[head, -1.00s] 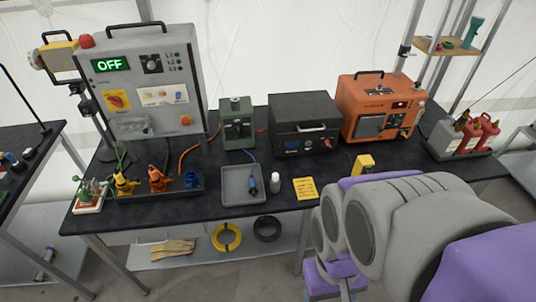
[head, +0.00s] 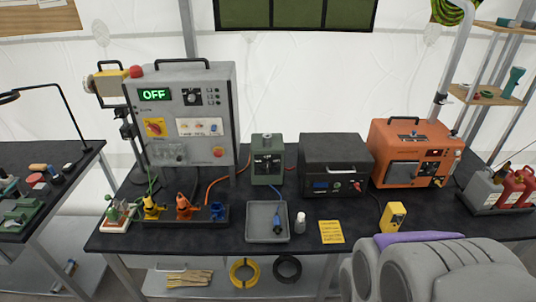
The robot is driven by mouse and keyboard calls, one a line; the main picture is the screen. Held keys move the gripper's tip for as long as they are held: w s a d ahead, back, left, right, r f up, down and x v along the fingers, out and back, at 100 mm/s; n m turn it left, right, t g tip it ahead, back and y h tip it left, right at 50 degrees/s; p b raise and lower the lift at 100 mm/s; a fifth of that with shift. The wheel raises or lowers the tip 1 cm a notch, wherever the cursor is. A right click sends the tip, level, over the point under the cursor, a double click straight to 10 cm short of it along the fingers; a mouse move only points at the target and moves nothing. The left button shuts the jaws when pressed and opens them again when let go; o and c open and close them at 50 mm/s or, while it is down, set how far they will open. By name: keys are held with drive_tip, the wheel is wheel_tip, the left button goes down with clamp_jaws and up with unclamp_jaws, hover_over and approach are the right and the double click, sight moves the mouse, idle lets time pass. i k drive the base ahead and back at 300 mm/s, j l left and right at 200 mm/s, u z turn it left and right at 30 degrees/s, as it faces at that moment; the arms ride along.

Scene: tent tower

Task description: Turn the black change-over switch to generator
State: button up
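A grey control panel (head: 215,130) stands upright at the back left of the black table, with a green display reading OFF. A black round knob (head: 192,97) is on its upper face, beside small indicator marks; its exact pointing direction is too small to read. A red rotary switch on a yellow plate (head: 155,127) sits lower left of it. An orange generator-like box (head: 411,153) stands at the right of the table. My grey and purple arm shows at the lower right, well away from the panel. My gripper's fingers are not seen.
A green box (head: 267,160) and a black case (head: 335,165) stand mid-table. A grey tray (head: 268,235), white bottle (head: 300,222) and yellow card (head: 331,232) lie in front. Coloured connectors (head: 184,207) stand before the panel. Red cans (head: 514,187) are far right.

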sight(267, 165)
drive_tip(key=i+l, duration=0.25)
drive_tip(key=i, duration=0.2)
drive_tip(key=i+l, duration=0.2)
drive_tip(key=i, duration=0.2)
drive_tip(key=u, duration=0.05)
